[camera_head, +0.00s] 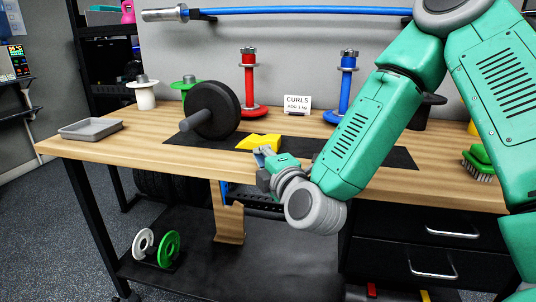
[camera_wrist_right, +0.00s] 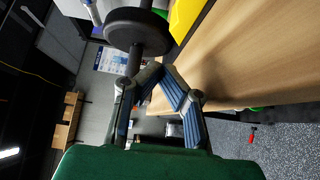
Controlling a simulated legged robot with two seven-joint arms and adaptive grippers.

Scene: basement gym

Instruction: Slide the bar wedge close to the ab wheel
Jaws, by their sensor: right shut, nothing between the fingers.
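The yellow bar wedge (camera_head: 258,141) lies on the black mat on the wooden bench. The black ab wheel (camera_head: 222,103) stands just left of it, its grey handle (camera_head: 193,122) pointing towards the front left; a small gap shows between them. My right gripper (camera_head: 263,155) is shut and empty at the wedge's front side; I cannot tell if it touches. In the right wrist view the shut fingertips (camera_wrist_right: 160,72) are below the ab wheel (camera_wrist_right: 140,30), and part of the wedge (camera_wrist_right: 186,18) shows at the top. My left gripper is not in view.
The black mat (camera_head: 400,157) runs along the bench (camera_head: 75,149). A grey tray (camera_head: 91,129) sits at the left. Red (camera_head: 249,85) and blue (camera_head: 346,83) stands and a "CURLS" card (camera_head: 297,103) are behind. A green brush (camera_head: 478,163) is at the right.

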